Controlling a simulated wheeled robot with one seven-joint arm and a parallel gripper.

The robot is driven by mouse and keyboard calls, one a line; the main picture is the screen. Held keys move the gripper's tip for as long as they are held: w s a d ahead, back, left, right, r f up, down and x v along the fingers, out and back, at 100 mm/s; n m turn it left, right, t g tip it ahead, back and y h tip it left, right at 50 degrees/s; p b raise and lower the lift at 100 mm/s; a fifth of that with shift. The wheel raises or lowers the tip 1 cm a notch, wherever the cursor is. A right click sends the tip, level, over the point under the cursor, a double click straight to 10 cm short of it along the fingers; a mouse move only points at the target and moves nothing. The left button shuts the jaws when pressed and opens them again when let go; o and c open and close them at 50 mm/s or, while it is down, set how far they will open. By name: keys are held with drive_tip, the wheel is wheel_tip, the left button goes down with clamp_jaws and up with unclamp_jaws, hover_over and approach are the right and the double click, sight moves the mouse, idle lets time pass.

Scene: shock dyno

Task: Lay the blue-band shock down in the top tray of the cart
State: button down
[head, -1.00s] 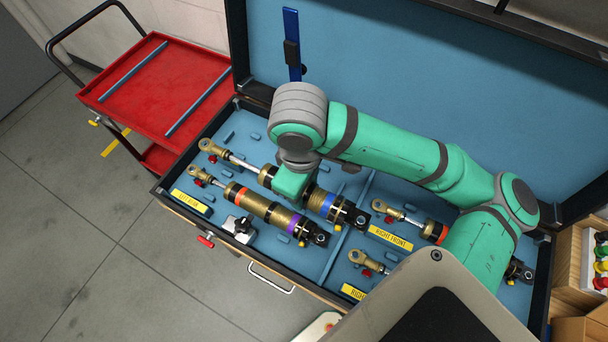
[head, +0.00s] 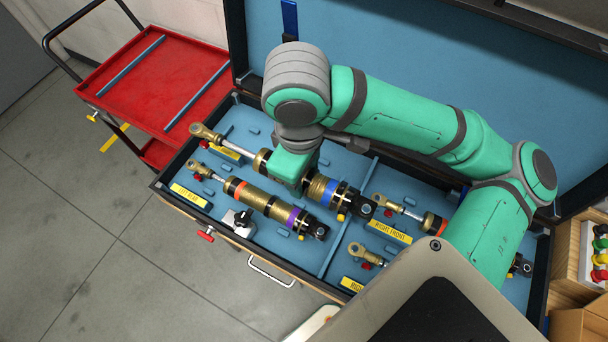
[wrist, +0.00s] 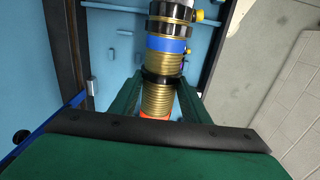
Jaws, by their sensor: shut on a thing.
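The blue-band shock (head: 343,195) has a gold coil body, a blue band, a black end and a rod with a gold eye. My gripper (head: 299,183) is shut around its body and holds it roughly level, raised over the open case. The wrist view shows the shock (wrist: 166,45) between the two green fingers of my gripper (wrist: 158,95), with its blue band beyond the fingertips. The red cart (head: 165,85) stands at the upper left in the head view. Its top tray has two grey-blue rails across it and is otherwise empty.
A purple-band shock (head: 270,205) lies in the case (head: 325,258) just in front of the held one. Other shocks lie in the right half. The raised blue lid (head: 400,70) stands behind my arm. The case's black left wall (head: 190,150) lies between shock and cart.

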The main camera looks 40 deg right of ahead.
drive_tip(key=shift+r, duration=1.5)
drive_tip(key=shift+w, duration=0.1)
idle(0.4)
